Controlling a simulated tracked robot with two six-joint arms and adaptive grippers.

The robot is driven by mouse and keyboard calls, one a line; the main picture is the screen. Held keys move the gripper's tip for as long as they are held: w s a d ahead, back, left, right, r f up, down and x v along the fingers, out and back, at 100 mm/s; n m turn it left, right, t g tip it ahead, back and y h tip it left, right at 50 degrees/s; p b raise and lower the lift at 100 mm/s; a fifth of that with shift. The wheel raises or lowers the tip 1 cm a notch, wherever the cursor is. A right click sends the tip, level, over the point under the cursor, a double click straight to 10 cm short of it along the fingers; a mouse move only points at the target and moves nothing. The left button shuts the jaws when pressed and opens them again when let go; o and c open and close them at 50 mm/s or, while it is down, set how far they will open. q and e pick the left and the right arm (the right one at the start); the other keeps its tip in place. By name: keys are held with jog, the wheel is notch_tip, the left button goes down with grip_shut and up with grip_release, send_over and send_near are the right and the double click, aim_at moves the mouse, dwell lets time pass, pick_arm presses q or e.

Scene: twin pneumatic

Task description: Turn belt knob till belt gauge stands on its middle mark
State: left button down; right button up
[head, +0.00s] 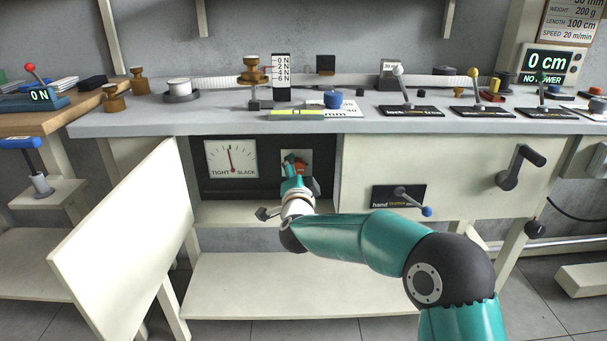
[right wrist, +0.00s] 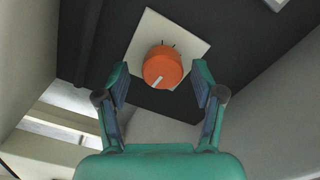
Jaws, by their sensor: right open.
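The belt gauge (head: 231,158) is a white dial marked TIGHT on the left and SLACK on the right, inside the open cabinet. Its needle stands nearly upright, leaning slightly left; its exact offset from the middle mark is too small to tell. The orange belt knob (right wrist: 162,67) sits on a pale square plate, its white pointer line toward the lower left in the right wrist view. My right gripper (right wrist: 160,82) is open, its fingers on either side of the knob with gaps. In the head view my right gripper (head: 294,170) partly hides the knob. My left gripper is out of view.
A cream cabinet door (head: 125,235) stands open at left. A cream panel (head: 465,177) right of the opening carries a hand lever (head: 413,202) and a black crank (head: 520,167). The grey bench top (head: 215,120) above holds levers and weights. A lower shelf (head: 260,285) is clear.

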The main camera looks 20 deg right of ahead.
jog(key=shift+a, duration=0.1)
jog(key=v, duration=1.2)
jog(key=w+d+p, duration=0.1)
jog(key=w+p, duration=0.3)
jog(key=p, duration=0.1)
jog(key=w+d+n+p, duration=0.1)
jog(key=w+p, duration=0.3)
jog(key=p, duration=0.2)
jog(key=w+d+n+p, duration=0.1)
jog(key=w+p, duration=0.4)
jog(key=shift+d+p, duration=0.3)
jog(key=shift+p, duration=0.1)
dwell(0.4)
